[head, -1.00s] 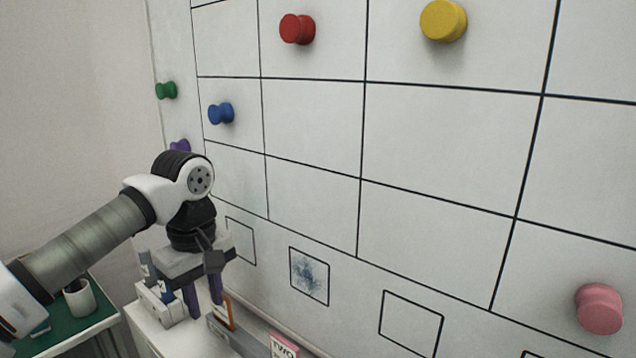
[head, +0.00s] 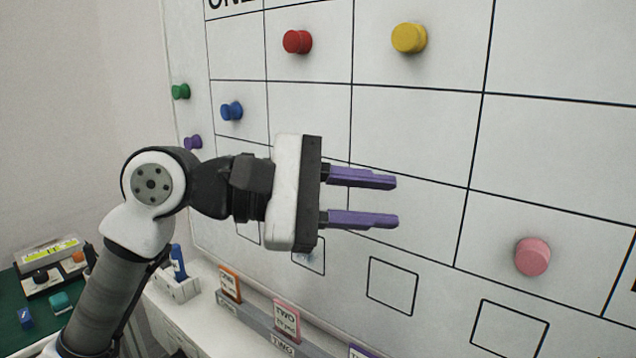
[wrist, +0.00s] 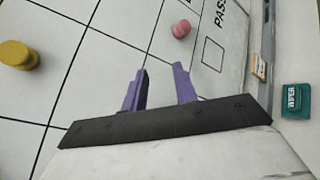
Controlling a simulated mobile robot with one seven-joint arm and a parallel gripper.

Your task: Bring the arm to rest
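My gripper (head: 396,201) is raised in front of the whiteboard (head: 415,135), its purple fingers pointing right in the head view. The fingers are apart with nothing between them. In the wrist view my gripper (wrist: 160,80) also shows spread and empty, with the board behind it. My arm bends up from the lower left. Part of the board's lower row of squares is hidden behind my gripper.
Red (head: 297,42), yellow (head: 409,38), blue (head: 231,111), green (head: 180,91), purple (head: 193,142) and pink (head: 532,257) magnets sit on the board. A ledge below holds an orange-framed card (head: 229,284) and a pink card (head: 287,318). A green table (head: 12,291) stands lower left.

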